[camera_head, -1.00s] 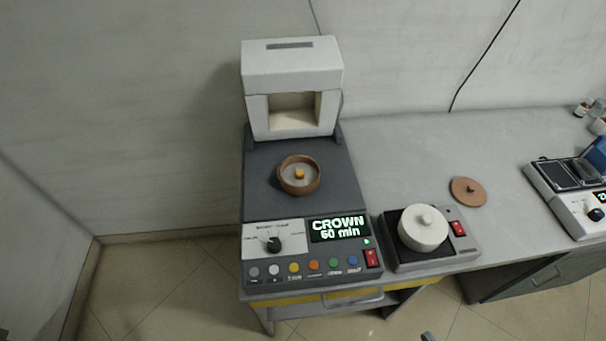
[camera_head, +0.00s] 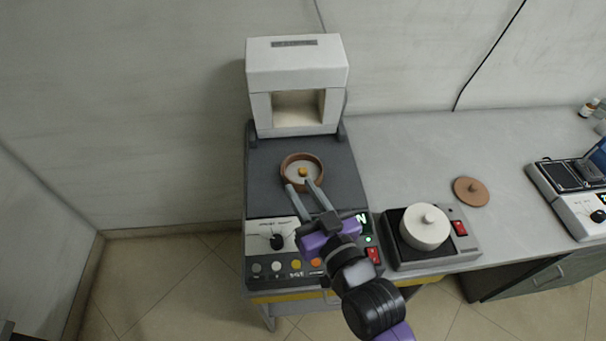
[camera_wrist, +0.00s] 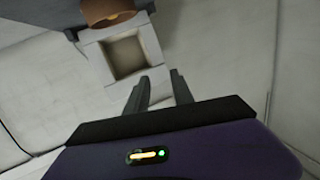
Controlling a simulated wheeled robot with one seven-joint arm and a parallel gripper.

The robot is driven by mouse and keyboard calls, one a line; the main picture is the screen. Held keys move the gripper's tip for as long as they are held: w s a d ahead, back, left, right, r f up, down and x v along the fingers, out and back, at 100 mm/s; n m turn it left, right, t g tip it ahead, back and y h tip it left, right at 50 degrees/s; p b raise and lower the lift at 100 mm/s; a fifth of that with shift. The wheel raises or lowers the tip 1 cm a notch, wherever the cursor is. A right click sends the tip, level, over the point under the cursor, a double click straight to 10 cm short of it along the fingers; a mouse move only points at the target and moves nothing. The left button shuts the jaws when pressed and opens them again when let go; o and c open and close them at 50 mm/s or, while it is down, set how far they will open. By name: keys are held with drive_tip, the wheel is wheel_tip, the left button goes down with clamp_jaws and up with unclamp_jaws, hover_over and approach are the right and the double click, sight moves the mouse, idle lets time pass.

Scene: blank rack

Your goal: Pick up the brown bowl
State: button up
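The brown bowl (camera_head: 288,176) sits on the dark top of the furnace unit, in front of the white chamber. In the wrist view the bowl (camera_wrist: 108,12) shows at the top edge, partly cut off. My gripper (camera_head: 301,185) comes in from the lower right, with its fingers apart and their tips at the bowl's near side. In the wrist view my gripper (camera_wrist: 155,82) is open with nothing between the fingers. I cannot tell whether a finger touches the bowl.
The white chamber (camera_head: 297,62) stands behind the bowl with its front open. A control panel (camera_head: 272,240) is in front. To the right are a heater with a white lidded pot (camera_head: 424,230), a brown lid (camera_head: 470,191) and a scale (camera_head: 580,205). The bench between is clear.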

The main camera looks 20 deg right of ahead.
drive_tip(key=w+a+r+n+g+y, duration=0.15)
drive_tip(key=w+n+g, duration=0.25)
drive_tip(key=w, duration=0.7)
drive_tip(key=w+a+r+n+g, duration=0.15)
drive_tip(key=w+n+g, duration=0.25)
drive_tip(key=w, duration=0.7)
drive_tip(key=n+g+h, duration=0.3)
drive_tip(key=n+g, duration=0.1)
drive_tip(key=g, duration=0.5)
hover_over(301, 184)
drive_tip(key=f, duration=0.6)
drive_tip(key=shift+w+a+f, duration=0.15)
drive_tip(key=shift+a, duration=0.05)
drive_tip(key=shift+d+f+p, duration=0.2)
drive_tip(key=shift+f+p, duration=0.6)
drive_tip(key=shift+f, duration=3.1)
clamp_jaws()
